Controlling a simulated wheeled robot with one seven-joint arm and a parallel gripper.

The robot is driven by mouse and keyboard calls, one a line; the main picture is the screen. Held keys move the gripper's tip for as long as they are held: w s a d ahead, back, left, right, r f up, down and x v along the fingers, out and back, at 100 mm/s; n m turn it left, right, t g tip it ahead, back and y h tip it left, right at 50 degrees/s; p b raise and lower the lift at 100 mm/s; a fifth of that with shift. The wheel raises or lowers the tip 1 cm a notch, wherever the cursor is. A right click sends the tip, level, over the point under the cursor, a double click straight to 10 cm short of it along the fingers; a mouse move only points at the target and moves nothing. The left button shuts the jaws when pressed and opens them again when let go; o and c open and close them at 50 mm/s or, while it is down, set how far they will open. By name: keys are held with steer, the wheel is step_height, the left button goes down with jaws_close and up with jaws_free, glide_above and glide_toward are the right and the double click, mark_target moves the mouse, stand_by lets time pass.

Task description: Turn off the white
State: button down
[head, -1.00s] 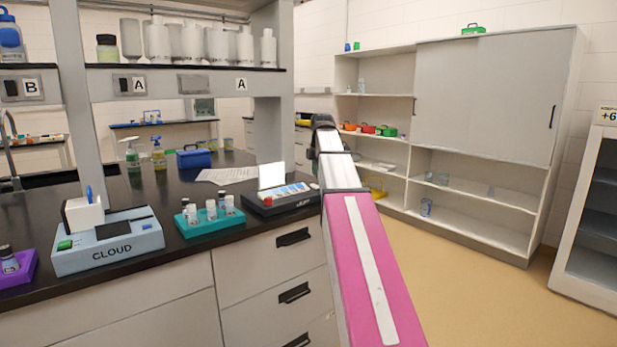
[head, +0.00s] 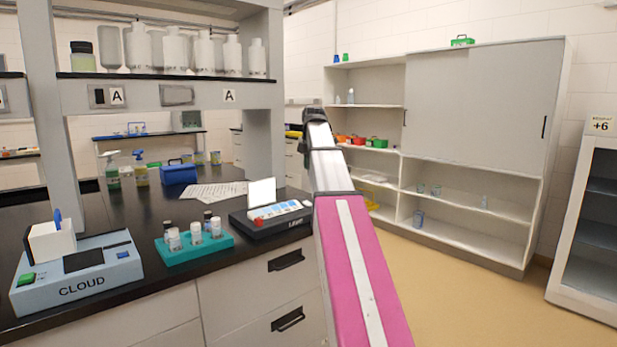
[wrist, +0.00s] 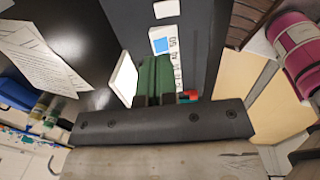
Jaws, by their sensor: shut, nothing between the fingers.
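In the head view, a black device (head: 270,228) with an upright white panel (head: 262,192), a pale strip with blue patches and a red part (head: 258,222) sits near the bench's front edge. In the wrist view, my gripper (wrist: 155,62) has its green fingers together and empty. They are over a dark surface, beside a white panel (wrist: 123,78). A red part (wrist: 188,95) and a pale strip with a blue square (wrist: 160,45) lie just right of the fingers. My fingers do not show in the head view. I cannot tell whether they touch anything.
A light blue CLOUD box (head: 80,285) and a teal vial rack (head: 192,248) stand left of the black device. A paper sheet (head: 215,192) and a blue case (head: 178,174) lie behind. Open floor (head: 440,270) is at the right.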

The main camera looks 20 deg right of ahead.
mark_target(309, 203)
steer(key=f, duration=0.4)
steer(key=w+f, duration=0.1)
steer(key=f, duration=0.7)
steer(key=shift+w+a+f, duration=0.2)
steer(key=shift+a+f, duration=0.1)
steer(key=shift+f, duration=0.2)
steer(key=shift+s, duration=0.15)
steer(key=shift+s+d+r, duration=0.1)
steer(key=shift+s+d, duration=0.15)
steer(key=shift+s, duration=0.35)
steer(key=shift+w+r, duration=0.1)
